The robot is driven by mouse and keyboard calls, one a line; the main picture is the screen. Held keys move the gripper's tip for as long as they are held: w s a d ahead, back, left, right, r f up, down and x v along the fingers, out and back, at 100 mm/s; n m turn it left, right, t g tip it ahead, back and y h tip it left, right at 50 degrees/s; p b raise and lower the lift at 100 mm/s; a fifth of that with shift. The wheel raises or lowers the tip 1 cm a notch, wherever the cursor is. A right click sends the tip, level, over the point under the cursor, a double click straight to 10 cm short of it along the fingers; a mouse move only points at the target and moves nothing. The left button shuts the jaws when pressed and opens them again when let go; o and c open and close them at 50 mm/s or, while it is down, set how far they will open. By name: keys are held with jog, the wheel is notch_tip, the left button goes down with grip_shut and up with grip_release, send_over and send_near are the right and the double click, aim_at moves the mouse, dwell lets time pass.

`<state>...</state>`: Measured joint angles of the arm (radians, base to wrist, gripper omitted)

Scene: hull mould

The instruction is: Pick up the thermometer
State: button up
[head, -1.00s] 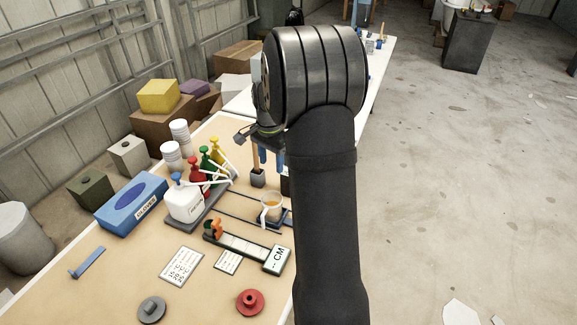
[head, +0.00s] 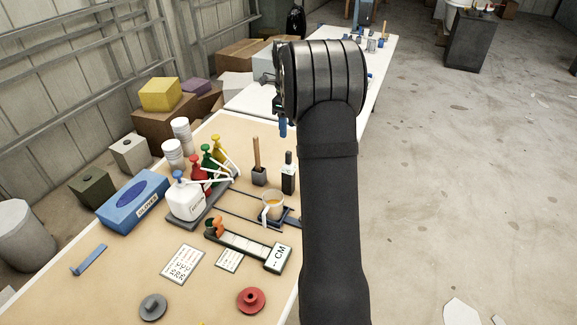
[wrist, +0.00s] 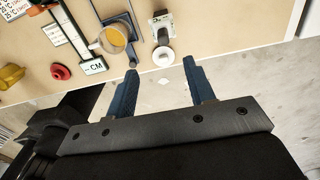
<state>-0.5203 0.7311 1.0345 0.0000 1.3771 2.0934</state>
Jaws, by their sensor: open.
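My gripper (wrist: 160,68) is open and empty, its two blue fingers apart in the wrist view. In the head view my arm hides most of it; one blue finger (head: 283,126) shows above the far part of the table. A dark upright piece with a pale label (head: 289,175) stands behind the cup; it may be the thermometer, but I cannot tell for sure. In the wrist view what seems to be the same piece (wrist: 163,38) has a pale base and a round white end, just beyond the gap between the fingertips, apart from them.
A cup of amber liquid (head: 272,207) stands beside it, with the measuring board marked CM (head: 276,257) nearer. A wooden-handled tool sits in a grey holder (head: 259,176). Several pump bottles (head: 186,204) stand left. The tan table (head: 120,270) has free room at its front.

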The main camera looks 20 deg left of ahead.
notch_tip(320, 180, down, 8)
jog(key=shift+f, duration=0.1)
jog(key=shift+w+f, duration=0.15)
jog(key=shift+f, duration=1.2)
jog(key=shift+w+f, duration=0.15)
jog(key=shift+f, duration=1.15)
jog(key=c, duration=1.1)
jog(key=shift+o, duration=0.2)
jog(key=shift+r, duration=0.15)
grip_shut()
